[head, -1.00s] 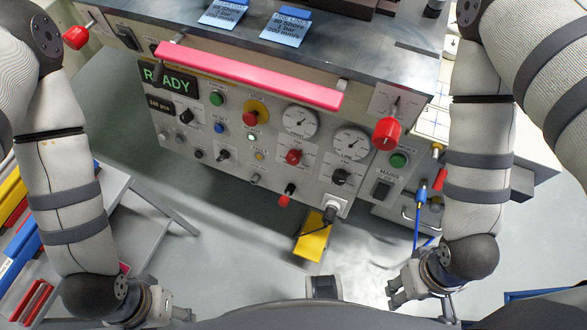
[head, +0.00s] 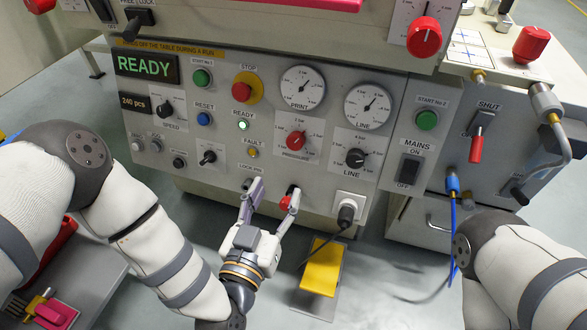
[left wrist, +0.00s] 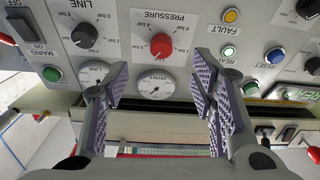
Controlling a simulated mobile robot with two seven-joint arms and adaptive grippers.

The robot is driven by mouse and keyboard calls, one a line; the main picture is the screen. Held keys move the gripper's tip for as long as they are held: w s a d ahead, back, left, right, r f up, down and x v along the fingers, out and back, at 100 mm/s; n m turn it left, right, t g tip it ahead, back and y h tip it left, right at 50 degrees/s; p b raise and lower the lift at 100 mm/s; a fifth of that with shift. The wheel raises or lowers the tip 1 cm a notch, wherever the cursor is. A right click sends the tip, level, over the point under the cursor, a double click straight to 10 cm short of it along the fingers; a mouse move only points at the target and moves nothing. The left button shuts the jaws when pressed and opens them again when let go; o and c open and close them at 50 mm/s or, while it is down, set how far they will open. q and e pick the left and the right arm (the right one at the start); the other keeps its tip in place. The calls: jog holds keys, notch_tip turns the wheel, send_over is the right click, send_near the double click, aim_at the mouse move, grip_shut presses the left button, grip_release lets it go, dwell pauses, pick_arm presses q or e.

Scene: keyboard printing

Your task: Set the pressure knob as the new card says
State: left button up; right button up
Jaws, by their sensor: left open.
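The red pressure knob (head: 296,140) sits on the grey panel, below the print gauge (head: 302,88). It also shows upside down in the left wrist view (left wrist: 161,45), straight ahead between and beyond the fingers. My left gripper (head: 274,192) is open and empty, below the knob in the head view and apart from it. Its padded fingers also show in the left wrist view (left wrist: 162,80). The knob's pointer is too small to read surely. No card is in view now. My right gripper is out of view; only its arm shows.
The black line knob (head: 356,158) is right of the pressure knob. The stop button (head: 241,91) is at its upper left. A red-tipped lever (head: 287,198) sticks out by my left fingers. A black plug (head: 347,214) with a cable and a yellow pedal (head: 322,266) are lower right.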

aim_at(294, 146)
pick_arm(q)
jog(key=shift+t, duration=0.3)
jog(key=b+x, duration=0.1)
jog(key=x, duration=0.2)
jog(key=b+x, duration=0.1)
jog(key=x, duration=0.3)
jog(key=b+x, duration=0.1)
jog(key=x, duration=0.3)
jog(key=shift+w+r, duration=0.25)
jog(key=shift+w, duration=0.05)
jog(key=shift+w+d+r, duration=0.1)
jog(key=shift+w, duration=0.35)
jog(key=c, duration=1.1)
